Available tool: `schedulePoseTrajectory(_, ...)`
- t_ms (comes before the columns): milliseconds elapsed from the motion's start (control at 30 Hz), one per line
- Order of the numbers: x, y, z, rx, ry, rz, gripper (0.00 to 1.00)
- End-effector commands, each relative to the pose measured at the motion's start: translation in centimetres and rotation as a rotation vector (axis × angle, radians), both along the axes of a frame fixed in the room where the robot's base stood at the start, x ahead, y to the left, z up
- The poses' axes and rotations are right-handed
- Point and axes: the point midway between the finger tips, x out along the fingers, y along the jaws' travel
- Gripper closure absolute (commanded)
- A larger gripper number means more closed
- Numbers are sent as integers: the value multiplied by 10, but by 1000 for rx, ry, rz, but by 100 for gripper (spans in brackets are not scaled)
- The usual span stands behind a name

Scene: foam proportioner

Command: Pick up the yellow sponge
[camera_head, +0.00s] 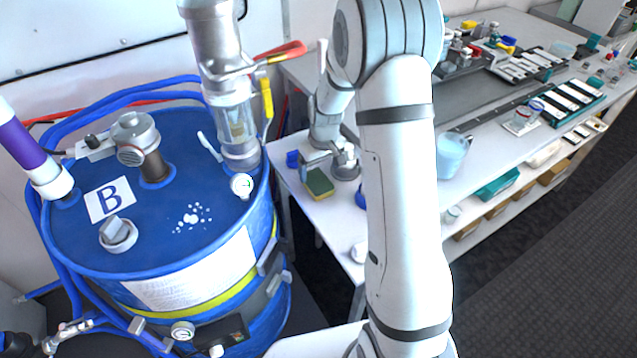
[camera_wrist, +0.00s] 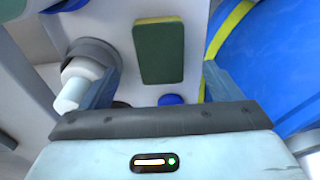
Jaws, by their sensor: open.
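The sponge (camera_head: 319,184) has a dark green face with a yellow layer showing along its edge. It rests on the white bench near the corner beside the blue drum. In the wrist view the sponge (camera_wrist: 160,53) shows its green face and lies ahead, between the lines of the two fingers. My gripper (camera_wrist: 159,78) is open and empty, with one finger to each side of the sponge in the picture. In the head view my gripper (camera_head: 318,160) hangs just above and behind the sponge; my wrist partly hides that area.
The big blue drum (camera_head: 150,235) marked B stands left of the bench, with a clear cylinder above its right side. A white cylindrical part (camera_wrist: 78,82) is close to the left finger. A blue jug (camera_head: 452,155) stands farther right, and small tools crowd the bench's far end.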

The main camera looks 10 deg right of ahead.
Motion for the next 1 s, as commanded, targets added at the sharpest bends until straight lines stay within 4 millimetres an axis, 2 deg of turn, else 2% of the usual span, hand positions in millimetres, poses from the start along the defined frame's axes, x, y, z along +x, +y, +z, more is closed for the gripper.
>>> schedulePoseTrajectory(500, 11, 3, -53, -1, 2, -1, 15)
schedulePoseTrajectory(767, 12, 3, -56, -1, -1, -1, 15)
schedulePoseTrajectory(1000, 12, 3, -56, -1, 0, -2, 33)
